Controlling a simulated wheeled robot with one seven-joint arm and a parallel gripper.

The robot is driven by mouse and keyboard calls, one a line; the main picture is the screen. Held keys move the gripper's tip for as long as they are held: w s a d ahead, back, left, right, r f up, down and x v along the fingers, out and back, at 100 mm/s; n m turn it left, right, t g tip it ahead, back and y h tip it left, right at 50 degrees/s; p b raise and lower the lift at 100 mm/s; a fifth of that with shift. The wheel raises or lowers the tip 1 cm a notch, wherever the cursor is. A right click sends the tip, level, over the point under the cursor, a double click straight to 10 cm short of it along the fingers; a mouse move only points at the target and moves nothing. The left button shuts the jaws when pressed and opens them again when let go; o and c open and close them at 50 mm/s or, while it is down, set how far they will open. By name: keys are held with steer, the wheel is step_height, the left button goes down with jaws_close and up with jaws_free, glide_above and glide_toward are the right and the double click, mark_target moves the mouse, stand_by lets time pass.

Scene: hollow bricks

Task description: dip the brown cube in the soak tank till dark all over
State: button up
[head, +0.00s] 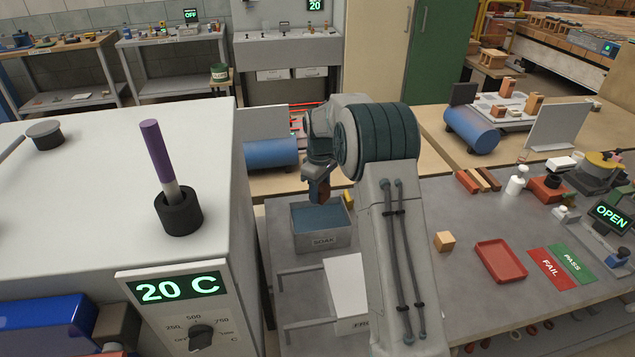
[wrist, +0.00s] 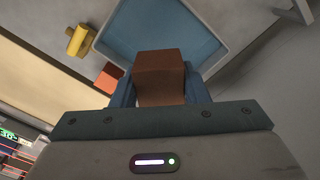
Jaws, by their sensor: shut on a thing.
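The brown cube (wrist: 160,72) is between the fingers of my gripper (wrist: 160,95) in the wrist view. Its visible faces are brown, the near one a little lighter than the top. In the head view my gripper (head: 319,185) hangs above the soak tank (head: 323,240), a grey box marked SOAK with blue liquid inside. The cube shows there as a small dark brown block (head: 319,192), apart from the liquid as far as I can tell. The fingers hide parts of its sides. In the wrist view the tank (wrist: 212,62) lies beyond the cube.
A yellow piece (head: 348,200) lies by the tank's back right corner. A tan cube (head: 444,241) and a red tray (head: 501,261) are to the right. The furnace (head: 110,200) bounds the left side.

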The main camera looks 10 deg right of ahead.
step_height(320, 180, down, 3)
steer(key=shift+s+a+f+b, duration=0.1)
steer(key=shift+s+a+b, duration=0.05)
steer(key=shift+b, duration=0.8)
steer(key=shift+f+b, duration=3.15)
steer(key=shift+f, duration=1.9)
steer(key=shift+f, duration=0.2)
steer(key=shift+r+p, duration=3.45)
steer(key=shift+r, duration=2.6)
